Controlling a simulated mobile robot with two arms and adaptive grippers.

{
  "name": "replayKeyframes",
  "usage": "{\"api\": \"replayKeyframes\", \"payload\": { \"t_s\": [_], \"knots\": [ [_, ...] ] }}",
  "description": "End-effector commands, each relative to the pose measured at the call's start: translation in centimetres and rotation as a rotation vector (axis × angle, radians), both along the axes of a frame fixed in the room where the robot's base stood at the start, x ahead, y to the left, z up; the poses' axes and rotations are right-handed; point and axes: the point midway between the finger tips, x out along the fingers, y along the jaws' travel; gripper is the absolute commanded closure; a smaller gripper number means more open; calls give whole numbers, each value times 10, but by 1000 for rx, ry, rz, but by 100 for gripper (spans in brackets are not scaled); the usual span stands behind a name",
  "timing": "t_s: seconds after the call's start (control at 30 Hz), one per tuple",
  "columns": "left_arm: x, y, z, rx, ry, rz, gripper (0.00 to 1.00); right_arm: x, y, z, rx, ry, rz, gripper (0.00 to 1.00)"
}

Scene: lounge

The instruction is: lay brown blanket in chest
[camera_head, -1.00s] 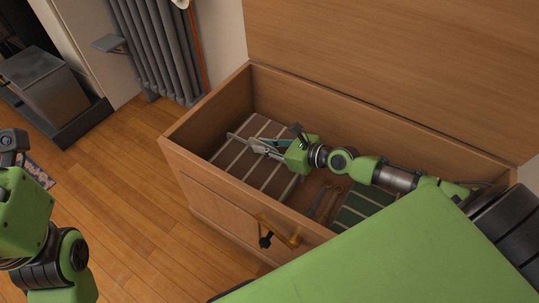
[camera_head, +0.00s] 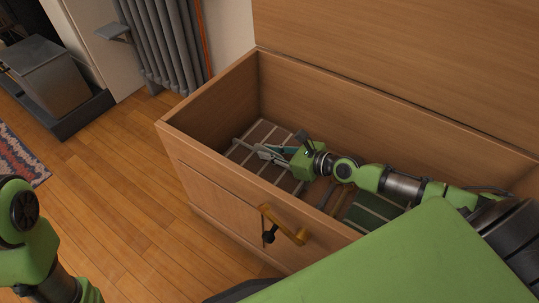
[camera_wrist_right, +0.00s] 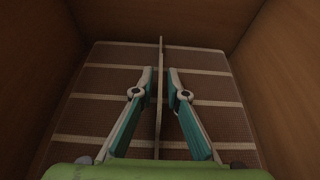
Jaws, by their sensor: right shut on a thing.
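The wooden chest (camera_head: 222,190) stands open with its lid (camera_head: 400,62) raised behind it. Brown cloth with pale stripes, the brown blanket (camera_head: 258,133), shows low inside its left end and also in the right wrist view (camera_wrist_right: 105,80). My right gripper (camera_head: 262,151) reaches inside the chest. In the right wrist view its fingers (camera_wrist_right: 160,78) are shut on a thin brown piece seen edge-on, apparently part of the blanket. Striped brown surface shows on both sides of that edge. My left arm shows at the lower left, with its gripper out of view.
A green striped cloth (camera_head: 368,212) lies in the chest to the right, with small brown items between it and the brown blanket. A yellow handle (camera_head: 285,226) is on the chest front. A radiator (camera_head: 165,45) stands behind; wooden floor (camera_head: 125,180) is clear at left.

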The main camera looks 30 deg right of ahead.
Motion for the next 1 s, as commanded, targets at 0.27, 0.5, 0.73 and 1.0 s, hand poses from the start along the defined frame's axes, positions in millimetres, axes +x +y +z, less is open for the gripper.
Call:
{"api": "replayKeyframes", "payload": {
  "t_s": [0.27, 0.5, 0.73, 1.0],
  "knots": [
    [0, 0, 0, 0, -1, 0, 76, 1, 0, 1, 2, -5, -2, 100],
    [-2, 0, 1, 0, -7, -1, 76, 0, 0, -1, 0, 1, 0, 70],
    [-2, 0, 2, 0, -8, -1, 76, 0, 0, 0, -1, 1, 0, 70],
    [0, 0, -2, 0, 3, -1, 76, -24, -14, 9, -3, 4, 1, 70]
  ]
}}
